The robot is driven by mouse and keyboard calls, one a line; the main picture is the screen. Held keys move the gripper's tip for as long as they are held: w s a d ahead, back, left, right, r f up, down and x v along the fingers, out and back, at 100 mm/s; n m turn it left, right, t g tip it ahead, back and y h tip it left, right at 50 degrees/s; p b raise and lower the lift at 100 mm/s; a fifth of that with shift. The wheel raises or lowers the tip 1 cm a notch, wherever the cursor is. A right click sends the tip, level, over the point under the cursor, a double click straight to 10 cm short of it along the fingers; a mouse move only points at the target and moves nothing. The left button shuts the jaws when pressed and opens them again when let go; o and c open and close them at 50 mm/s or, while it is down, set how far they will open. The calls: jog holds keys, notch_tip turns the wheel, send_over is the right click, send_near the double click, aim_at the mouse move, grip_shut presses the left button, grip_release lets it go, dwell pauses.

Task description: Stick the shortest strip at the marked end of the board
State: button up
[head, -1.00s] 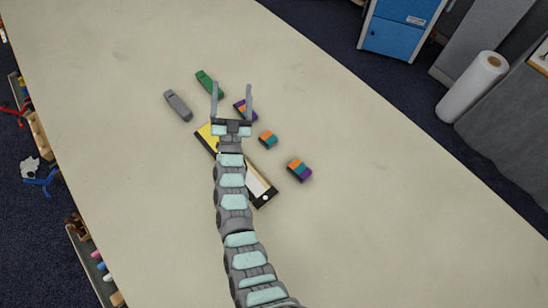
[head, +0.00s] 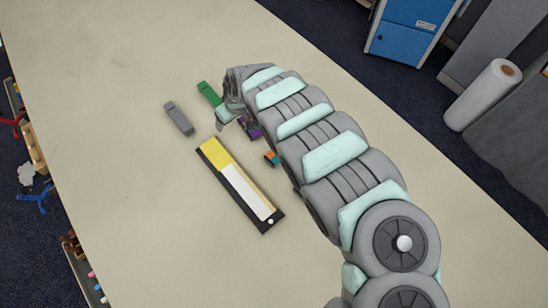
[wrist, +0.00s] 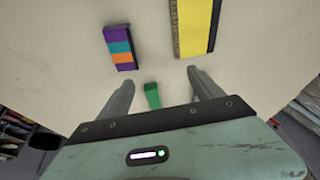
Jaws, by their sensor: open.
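The board (head: 229,182) lies slanted on the table. It is black with a yellow part at its upper left end, a long white area and a white dot at its lower right end. The board's yellow part also shows there (wrist: 196,25). My gripper (wrist: 161,76) is open, with a green block (wrist: 153,95) appearing between its fingers; their relative height is unclear.
The green block (head: 208,93) and a grey block (head: 178,118) lie beyond the board's yellow end. My arm covers the table right of the strips. The cloth table (head: 120,190) is clear left of and below the board.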

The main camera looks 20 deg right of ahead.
jog(key=s+d+f+g+h, duration=0.15)
jog(key=s+d+g, duration=0.25)
jog(key=s+d, duration=0.65)
send_over(274, 157)
jog(key=a, duration=0.1)
notch_tip(274, 157, down, 4)
jog(key=shift+f+b, duration=0.15)
jog(key=shift+b, duration=0.15)
jog(key=shift+w+d+f, duration=0.1)
jog(key=shift+d+f, duration=0.1)
jog(key=shift+f, duration=1.15)
jog(key=shift+d+f, duration=0.15)
jog(key=shift+f, duration=1.2)
jog(key=shift+d+f, duration=0.2)
jog(key=shift+f, duration=0.1)
jog(key=shift+c, duration=0.2)
jog(key=c, duration=1.4)
